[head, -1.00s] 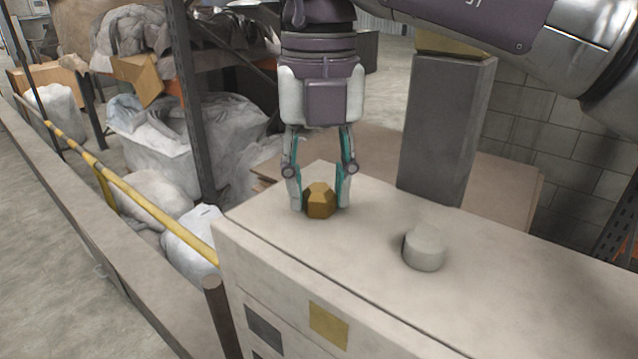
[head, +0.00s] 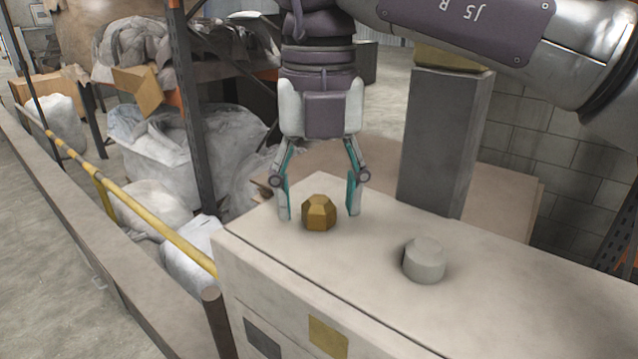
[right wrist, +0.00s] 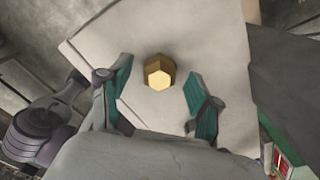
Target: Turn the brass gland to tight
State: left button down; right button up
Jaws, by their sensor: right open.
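The brass gland (head: 319,213) is a faceted, gold-coloured piece standing on the pale top of the cabinet (head: 375,272), near its far left corner. My right gripper (head: 319,212) points down over it with its fingers spread open, one on each side, with a gap to the gland on both sides. In the right wrist view the gland (right wrist: 159,72) shows its hexagonal top, between and a little beyond the open fingers (right wrist: 157,100). I see no mark that tells how tight the gland is. My left gripper is not in view.
A pale round knob (head: 424,260) stands on the cabinet top to the right of the gland. A dark square post (head: 440,140) rises behind it. A yellow rail (head: 140,212) runs along the left, beside white sacks (head: 150,200).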

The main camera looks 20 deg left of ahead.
aim_at(319, 199)
notch_tip(319, 199, up, 12)
dwell(0.6)
dwell(0.4)
